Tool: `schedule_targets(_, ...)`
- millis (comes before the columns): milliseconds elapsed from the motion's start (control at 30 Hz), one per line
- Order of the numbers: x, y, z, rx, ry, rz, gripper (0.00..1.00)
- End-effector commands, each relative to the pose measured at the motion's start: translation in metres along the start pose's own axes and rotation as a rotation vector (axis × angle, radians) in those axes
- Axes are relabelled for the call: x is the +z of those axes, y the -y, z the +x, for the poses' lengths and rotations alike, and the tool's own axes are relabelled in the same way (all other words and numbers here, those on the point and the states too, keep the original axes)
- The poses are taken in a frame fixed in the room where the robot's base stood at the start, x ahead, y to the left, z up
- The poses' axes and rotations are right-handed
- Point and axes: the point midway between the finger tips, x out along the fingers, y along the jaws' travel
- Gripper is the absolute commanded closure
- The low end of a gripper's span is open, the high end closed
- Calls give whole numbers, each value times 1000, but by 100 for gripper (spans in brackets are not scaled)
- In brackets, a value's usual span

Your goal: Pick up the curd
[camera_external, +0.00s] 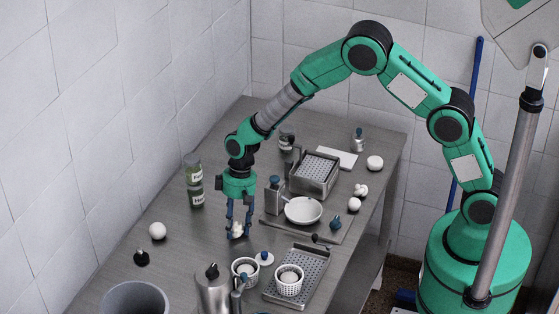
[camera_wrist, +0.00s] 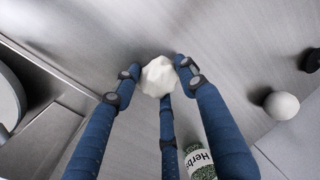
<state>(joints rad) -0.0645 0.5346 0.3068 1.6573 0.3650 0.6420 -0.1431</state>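The curd, a white lumpy piece (camera_wrist: 158,76), is in the middle of the wrist view. It also shows low between my fingers in the external view (camera_external: 237,229), at table height. My gripper (camera_wrist: 158,80) has three blue fingers pointing down around the curd. Their tips appear to touch it from the left, the right and below in the wrist view. In the external view my gripper (camera_external: 238,232) is upright over the left part of the table. Whether the curd is clear of the table cannot be told.
A smooth white ball (camera_external: 157,230) and a dark stopper (camera_external: 141,257) lie to the left. Herb jars (camera_external: 195,197) stand behind left. A white bowl (camera_external: 303,210) is close on the right.

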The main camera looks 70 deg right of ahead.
Motion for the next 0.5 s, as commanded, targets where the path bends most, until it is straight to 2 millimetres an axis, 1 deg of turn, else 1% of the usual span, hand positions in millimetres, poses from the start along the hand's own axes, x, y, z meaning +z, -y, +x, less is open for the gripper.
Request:
schedule_targets(333,0,0,-1,0,0,0,86)
schedule_targets(500,0,2,-7,0,-1,0,86)
